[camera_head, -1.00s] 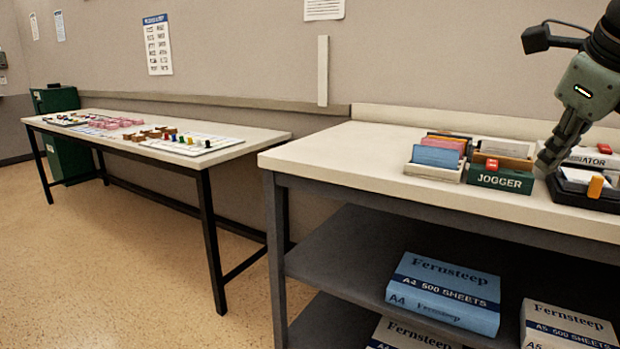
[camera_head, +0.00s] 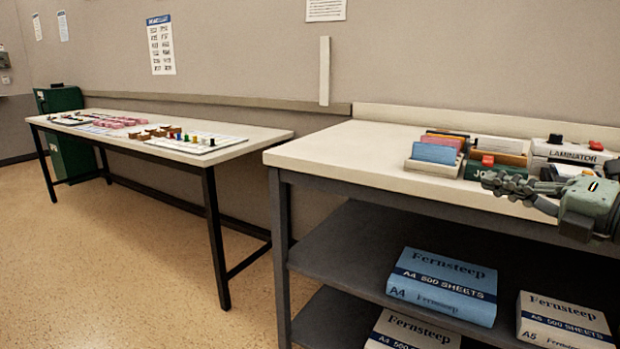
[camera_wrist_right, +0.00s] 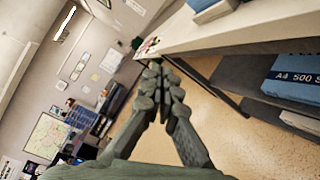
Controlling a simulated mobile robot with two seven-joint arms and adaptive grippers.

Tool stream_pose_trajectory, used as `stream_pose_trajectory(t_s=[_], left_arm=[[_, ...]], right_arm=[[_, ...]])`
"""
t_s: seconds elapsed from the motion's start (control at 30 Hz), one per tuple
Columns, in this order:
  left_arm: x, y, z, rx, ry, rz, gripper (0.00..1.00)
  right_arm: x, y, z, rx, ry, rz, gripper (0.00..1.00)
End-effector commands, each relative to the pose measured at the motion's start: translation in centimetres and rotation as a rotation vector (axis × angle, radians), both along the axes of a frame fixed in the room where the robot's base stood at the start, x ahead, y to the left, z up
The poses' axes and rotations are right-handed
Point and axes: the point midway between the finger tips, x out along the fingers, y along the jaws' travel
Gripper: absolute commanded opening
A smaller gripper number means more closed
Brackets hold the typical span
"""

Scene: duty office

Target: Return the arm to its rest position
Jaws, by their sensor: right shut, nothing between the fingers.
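My right gripper (camera_head: 490,181) comes in from the right edge in the head view, level with the front edge of the near table, and points left. Its fingers are together and hold nothing. It partly hides the green jogger (camera_head: 473,168) and the things behind it. In the right wrist view the closed fingertips (camera_wrist_right: 158,68) point past the table's edge toward the open room. My left gripper is in neither view.
The near table (camera_head: 350,140) holds a card rack (camera_head: 430,166) and a laminator (camera_head: 567,153). Its shelves hold paper packs, one blue (camera_head: 443,285). A long table (camera_head: 260,136) with small game pieces stands at the left. The floor (camera_head: 130,240) between is clear.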

Motion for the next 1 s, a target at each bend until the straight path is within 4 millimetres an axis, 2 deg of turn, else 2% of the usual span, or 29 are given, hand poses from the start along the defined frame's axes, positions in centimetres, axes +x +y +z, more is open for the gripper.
stream_pose_trajectory(t_s=[0.03,0.07,0.1,0.17,0.2,0.27,0.3,0.43,0.5,0.57,0.6,0.7,0.83,0.9,1.0], left_arm=[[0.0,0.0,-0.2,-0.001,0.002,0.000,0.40],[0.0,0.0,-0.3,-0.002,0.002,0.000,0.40],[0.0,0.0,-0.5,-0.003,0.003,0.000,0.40],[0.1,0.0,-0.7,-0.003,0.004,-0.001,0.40],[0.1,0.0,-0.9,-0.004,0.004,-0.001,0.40],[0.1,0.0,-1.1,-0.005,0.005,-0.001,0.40],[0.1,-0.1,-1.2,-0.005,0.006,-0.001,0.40],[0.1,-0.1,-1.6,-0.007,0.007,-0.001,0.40],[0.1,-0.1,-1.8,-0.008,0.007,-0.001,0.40],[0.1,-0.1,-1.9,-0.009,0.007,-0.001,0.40],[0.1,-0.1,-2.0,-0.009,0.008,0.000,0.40],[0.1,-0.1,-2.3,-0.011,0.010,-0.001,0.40],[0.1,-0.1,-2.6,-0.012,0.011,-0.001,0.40],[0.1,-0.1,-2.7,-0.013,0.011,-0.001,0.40],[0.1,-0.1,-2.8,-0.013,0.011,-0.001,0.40]], right_arm=[[0.6,-2.4,-2.2,0.173,0.016,-0.105,0.00],[0.8,-3.9,-3.5,0.265,0.027,-0.172,0.00],[1.0,-6.0,-5.7,0.382,0.047,-0.268,0.00],[0.8,-8.7,-9.4,0.534,0.087,-0.407,0.00],[0.4,-10.2,-12.0,0.620,0.118,-0.494,0.00],[-0.6,-11.9,-16.1,0.733,0.173,-0.618,0.00],[-1.4,-12.8,-18.9,0.801,0.213,-0.698,0.00],[-5.0,-13.8,-28.1,0.978,0.362,-0.942,0.00],[-7.5,-13.2,-32.9,1.054,0.455,-1.063,0.00],[-9.8,-12.3,-36.8,1.109,0.539,-1.163,0.00],[-11.4,-11.3,-39.2,1.143,0.600,-1.225,0.00],[-15.7,-8.2,-44.7,1.210,0.759,-1.372,0.00],[-20.9,-3.2,-49.8,1.264,0.964,-1.526,0.00],[-23.2,-0.7,-51.6,1.276,1.061,-1.584,0.00],[-25.5,2.0,-53.0,1.286,1.160,-1.638,0.00]])
